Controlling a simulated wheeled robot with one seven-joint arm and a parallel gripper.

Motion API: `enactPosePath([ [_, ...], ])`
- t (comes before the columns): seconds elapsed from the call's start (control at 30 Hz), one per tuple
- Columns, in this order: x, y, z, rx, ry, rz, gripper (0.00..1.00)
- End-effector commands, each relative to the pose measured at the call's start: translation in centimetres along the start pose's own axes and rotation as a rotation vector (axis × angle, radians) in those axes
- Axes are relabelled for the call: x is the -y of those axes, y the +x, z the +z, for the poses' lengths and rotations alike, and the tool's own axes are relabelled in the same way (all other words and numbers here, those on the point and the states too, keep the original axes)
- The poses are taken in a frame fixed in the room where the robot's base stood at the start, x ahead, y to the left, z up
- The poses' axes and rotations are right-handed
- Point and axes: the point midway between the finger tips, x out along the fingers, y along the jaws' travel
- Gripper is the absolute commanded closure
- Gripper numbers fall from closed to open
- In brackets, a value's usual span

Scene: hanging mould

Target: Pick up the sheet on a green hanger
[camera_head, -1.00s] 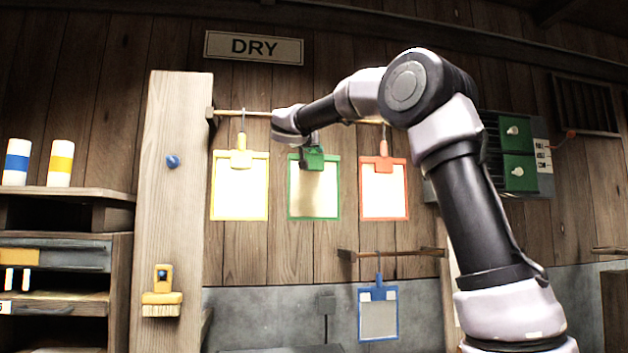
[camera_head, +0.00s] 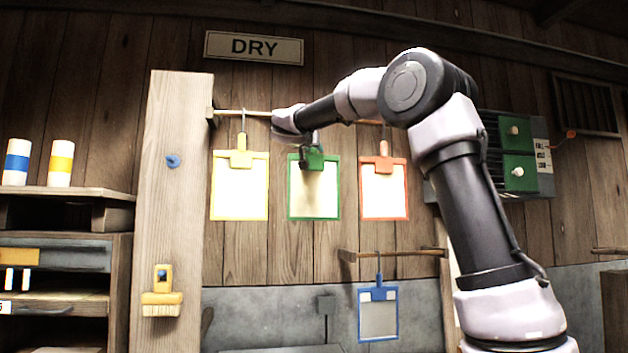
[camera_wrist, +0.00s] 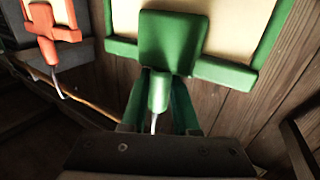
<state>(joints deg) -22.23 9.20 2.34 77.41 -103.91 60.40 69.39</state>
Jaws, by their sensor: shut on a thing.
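The sheet on a green hanger (camera_head: 316,192) is a pale sheet in a green frame, in the middle of the upper rail in the head view. In the wrist view its green clip (camera_wrist: 172,42) and stem are close to the camera, and the frame runs out to both sides. My gripper (camera_head: 306,152) is at the top of the green hanger. It is shut on the hanger's stem (camera_wrist: 158,92), with a finger on each side of it in the wrist view. The hook's contact with the rail is hidden by my arm in the head view.
A yellow-framed sheet (camera_head: 240,190) hangs to the left and a red-framed one (camera_head: 384,192) to the right on the same wooden rail (camera_head: 255,113). A blue frame (camera_head: 378,315) hangs from a lower rail (camera_head: 400,252). A wooden post (camera_head: 172,220) stands at the left.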

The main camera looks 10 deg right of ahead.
Motion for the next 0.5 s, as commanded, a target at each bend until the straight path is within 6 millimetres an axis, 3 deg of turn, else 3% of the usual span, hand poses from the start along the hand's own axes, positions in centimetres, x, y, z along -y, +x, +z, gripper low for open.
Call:
enactPosePath([
  [0.33, 0.0, 0.0, -0.2, -0.001, 0.001, 0.0, 1.0],
  [0.5, 0.0, 0.0, -1.2, -0.002, 0.002, 0.0, 1.0],
])
